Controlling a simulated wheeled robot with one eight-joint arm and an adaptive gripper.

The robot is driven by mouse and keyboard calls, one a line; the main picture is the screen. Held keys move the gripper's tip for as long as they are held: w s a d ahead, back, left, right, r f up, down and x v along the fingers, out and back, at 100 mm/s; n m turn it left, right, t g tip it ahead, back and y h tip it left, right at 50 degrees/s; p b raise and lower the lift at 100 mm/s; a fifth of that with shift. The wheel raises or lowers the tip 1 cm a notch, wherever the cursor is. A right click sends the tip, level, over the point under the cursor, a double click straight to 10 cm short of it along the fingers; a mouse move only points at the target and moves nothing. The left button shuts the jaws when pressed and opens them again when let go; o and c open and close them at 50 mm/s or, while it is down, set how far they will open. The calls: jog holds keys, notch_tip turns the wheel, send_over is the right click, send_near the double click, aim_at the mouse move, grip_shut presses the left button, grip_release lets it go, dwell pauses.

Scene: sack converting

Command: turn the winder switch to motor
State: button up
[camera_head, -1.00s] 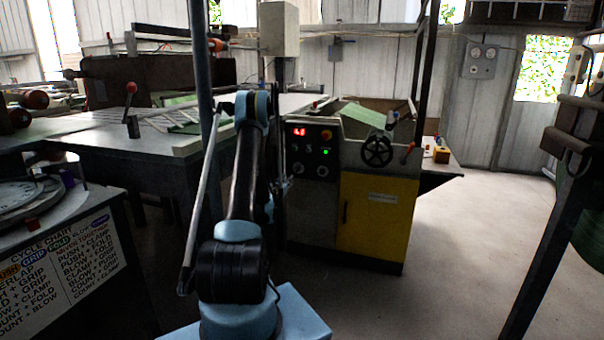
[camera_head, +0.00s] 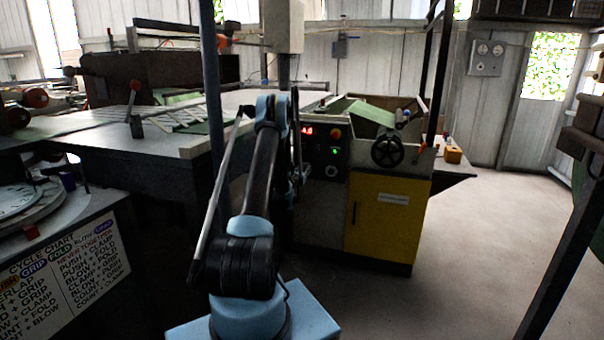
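The winder machine stands ahead, with a yellow door (camera_head: 388,220) and a black handwheel (camera_head: 387,151) on its front. Its dark control panel (camera_head: 335,158) carries a red display, a red knob on a yellow base (camera_head: 335,133), a small green light and a pale round knob (camera_head: 331,171) low down. I cannot tell which control is the winder switch or read its labels. My arm rises in front of the panel's left side and hides part of it. My gripper (camera_head: 297,168) seems to be the dark shape just left of the panel; its fingers are too unclear to judge.
A long table (camera_head: 90,138) with a red-knobbed lever (camera_head: 134,97) lies to the left. A dial stand with a cycle chart (camera_head: 68,262) is at lower left. A dark post (camera_head: 560,240) stands at right. The floor (camera_head: 465,260) right of the winder is clear.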

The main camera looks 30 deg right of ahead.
jog(key=shift+w+d, duration=0.15)
jog(key=shift+d, duration=0.05)
grip_shut()
dwell(0.3)
jog(key=shift+m, duration=4.5)
